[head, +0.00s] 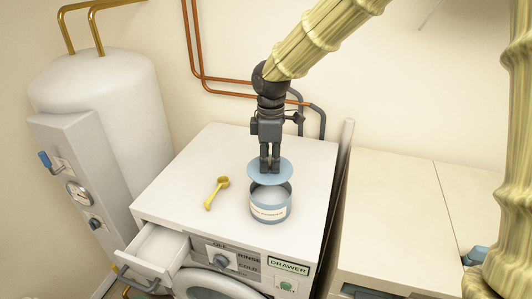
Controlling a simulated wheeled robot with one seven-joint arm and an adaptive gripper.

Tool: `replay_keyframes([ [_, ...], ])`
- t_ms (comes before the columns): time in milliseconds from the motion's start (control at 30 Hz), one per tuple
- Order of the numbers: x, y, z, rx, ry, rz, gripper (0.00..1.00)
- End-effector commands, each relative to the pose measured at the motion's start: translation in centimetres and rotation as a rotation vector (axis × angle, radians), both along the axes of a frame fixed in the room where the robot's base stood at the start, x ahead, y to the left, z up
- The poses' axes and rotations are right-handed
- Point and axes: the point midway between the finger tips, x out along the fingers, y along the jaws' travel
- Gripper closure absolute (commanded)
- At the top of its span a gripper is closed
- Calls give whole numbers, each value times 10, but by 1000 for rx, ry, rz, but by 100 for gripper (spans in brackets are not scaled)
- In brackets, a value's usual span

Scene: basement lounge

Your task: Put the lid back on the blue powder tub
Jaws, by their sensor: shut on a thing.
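The blue powder tub (270,204) stands upright on top of the washing machine, with a pale label on its front. Its light blue lid (284,173) is held above the tub's mouth, roughly level. Part of the tub's open top shows below the lid, so the two look apart, at least at the front. My gripper (270,170) points straight down and is shut on the lid near its middle. The lid hides the back part of the tub's rim. The exact gap between lid and rim is hard to tell.
A yellow scoop (215,193) lies on the washing machine top (180,180) left of the tub. The detergent drawer (160,255) is pulled out at the front left. A white tank (105,90) stands left, and pipes (240,83) run along the wall behind.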

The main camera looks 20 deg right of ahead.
Motion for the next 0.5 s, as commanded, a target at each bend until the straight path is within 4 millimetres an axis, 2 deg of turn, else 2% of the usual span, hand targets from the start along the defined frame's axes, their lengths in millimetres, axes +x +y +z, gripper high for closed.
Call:
replay_keyframes([
  [500, 10, 0, -46, -1, 10, 0, 97],
])
